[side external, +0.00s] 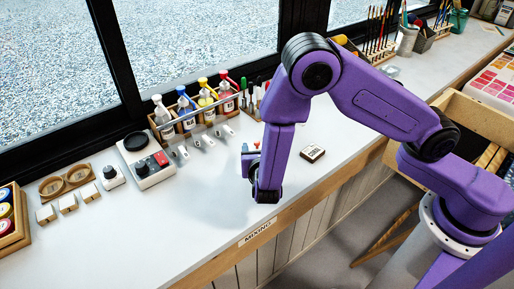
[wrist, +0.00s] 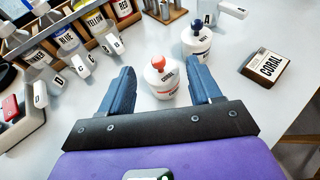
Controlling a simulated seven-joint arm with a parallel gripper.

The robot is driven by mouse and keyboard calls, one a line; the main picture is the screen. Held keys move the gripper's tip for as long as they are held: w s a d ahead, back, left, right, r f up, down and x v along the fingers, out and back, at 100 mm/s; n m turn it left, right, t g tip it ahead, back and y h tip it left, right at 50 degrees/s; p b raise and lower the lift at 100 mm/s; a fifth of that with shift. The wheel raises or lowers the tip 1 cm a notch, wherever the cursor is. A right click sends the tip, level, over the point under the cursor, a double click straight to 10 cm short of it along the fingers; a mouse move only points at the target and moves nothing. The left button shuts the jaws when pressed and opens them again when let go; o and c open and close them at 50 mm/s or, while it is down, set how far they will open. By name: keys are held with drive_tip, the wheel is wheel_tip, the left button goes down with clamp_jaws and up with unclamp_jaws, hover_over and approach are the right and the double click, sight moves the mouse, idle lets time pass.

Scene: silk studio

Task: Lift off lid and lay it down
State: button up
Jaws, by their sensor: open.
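A white jar (wrist: 162,84) labelled CORAL, with a coral-red knob on its lid (wrist: 158,63), stands upright on the white bench. In the wrist view my gripper (wrist: 162,72) is open, one blue finger on each side of this jar, with gaps to both. I cannot tell how far the fingers are above it. A second white jar (wrist: 196,42) with a dark blue knob stands just behind, close to the right finger. In the side view my arm mostly hides the jars at my gripper (side external: 252,163).
A wooden rack of paint bottles (side external: 196,113) stands along the window, with small white lettered pieces (side external: 203,142) in front. A hot-plate-like device (side external: 147,162) is at left. Bench (side external: 223,205) in front is clear.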

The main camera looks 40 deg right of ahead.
sight(258, 145)
drive_tip(key=shift+x, duration=3.25)
drive_tip(key=shift+c, duration=0.3)
clamp_jaws()
